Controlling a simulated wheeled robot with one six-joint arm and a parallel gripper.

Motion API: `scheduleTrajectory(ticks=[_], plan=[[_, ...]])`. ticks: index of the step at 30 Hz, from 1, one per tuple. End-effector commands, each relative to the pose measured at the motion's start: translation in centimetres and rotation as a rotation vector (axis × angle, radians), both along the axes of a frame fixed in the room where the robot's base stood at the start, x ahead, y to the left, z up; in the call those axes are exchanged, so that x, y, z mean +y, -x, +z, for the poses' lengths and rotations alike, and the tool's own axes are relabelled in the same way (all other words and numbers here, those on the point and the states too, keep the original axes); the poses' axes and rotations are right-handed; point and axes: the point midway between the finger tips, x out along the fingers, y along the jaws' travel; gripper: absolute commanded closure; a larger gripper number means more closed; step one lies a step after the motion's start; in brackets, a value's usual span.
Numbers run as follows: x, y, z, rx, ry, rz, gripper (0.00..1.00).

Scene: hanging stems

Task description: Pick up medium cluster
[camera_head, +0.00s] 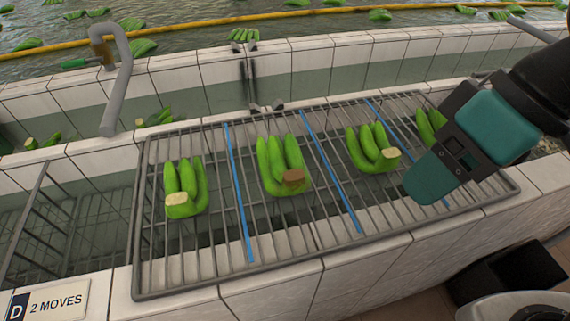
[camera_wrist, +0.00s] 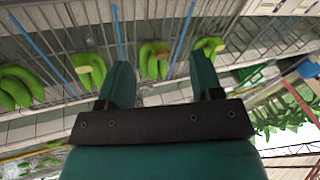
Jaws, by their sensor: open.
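Several green banana clusters lie on a wire rack (camera_head: 335,235) split by blue strips. From left in the head view are a cluster with a pale stump (camera_head: 185,190), a cluster with a brown stump (camera_head: 283,165) and a cluster with a pale stump (camera_head: 372,148). A further cluster (camera_head: 430,124) is partly hidden behind my gripper (camera_head: 425,188). I cannot tell for sure which is the medium one. My teal gripper is open and empty above the rack's right part. In the wrist view the brown-stump cluster (camera_wrist: 154,60) appears between my fingertips (camera_wrist: 160,63), but apart from them.
A tiled trough wall (camera_head: 260,297) edges the rack in front. A grey bent pipe (camera_head: 117,85) rises at the back left. A sign reading "D 2 MOVES" (camera_head: 50,302) stands at the front left. A water tank (camera_head: 200,25) with floating clusters lies behind.

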Motion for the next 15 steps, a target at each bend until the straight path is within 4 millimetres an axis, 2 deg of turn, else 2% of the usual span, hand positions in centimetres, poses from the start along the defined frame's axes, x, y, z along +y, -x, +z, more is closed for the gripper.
scheduleTrajectory(ticks=[4,7,15], plan=[[0.3,-0.9,0.4,0.035,0.005,-0.078,0.40],[1.1,-2.6,0.9,0.110,0.017,-0.249,0.40],[4.9,-9.6,1.4,0.396,0.084,-0.989,0.40]])
